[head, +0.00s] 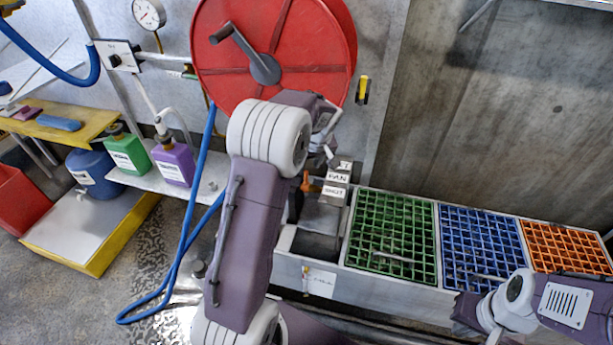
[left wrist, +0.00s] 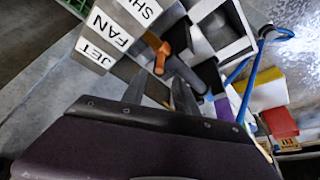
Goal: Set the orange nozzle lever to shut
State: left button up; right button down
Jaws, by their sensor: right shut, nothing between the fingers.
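The orange nozzle lever (head: 309,185) sits left of white labels reading JET, FAN and SHUT (head: 333,191), beside a grey block. In the left wrist view the lever (left wrist: 160,52) lies just beyond my fingertips, near the FAN label (left wrist: 111,30) and the SHUT label (left wrist: 144,8); I cannot tell which one it points at. My left gripper (left wrist: 160,88) has its two fingers apart, with no contact on the lever visible. In the head view my left gripper (head: 326,150) is above the lever, partly hidden. My right gripper (head: 470,309) is at lower right, fingers not clearly visible.
Green (head: 391,232), blue (head: 481,245) and orange (head: 565,247) grates lie to the right. A red hose reel (head: 310,40) is behind my left arm. A blue hose (head: 188,225) hangs left. Green (head: 127,152) and purple (head: 173,163) bottles stand on a shelf.

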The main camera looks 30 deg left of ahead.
aim_at(306, 172)
pick_arm(q)
jog(key=b+x, duration=0.1)
jog(key=x, duration=0.6)
jog(key=shift+d, duration=0.1)
jog(key=shift+c, duration=0.3)
grip_shut()
dwell(0.8)
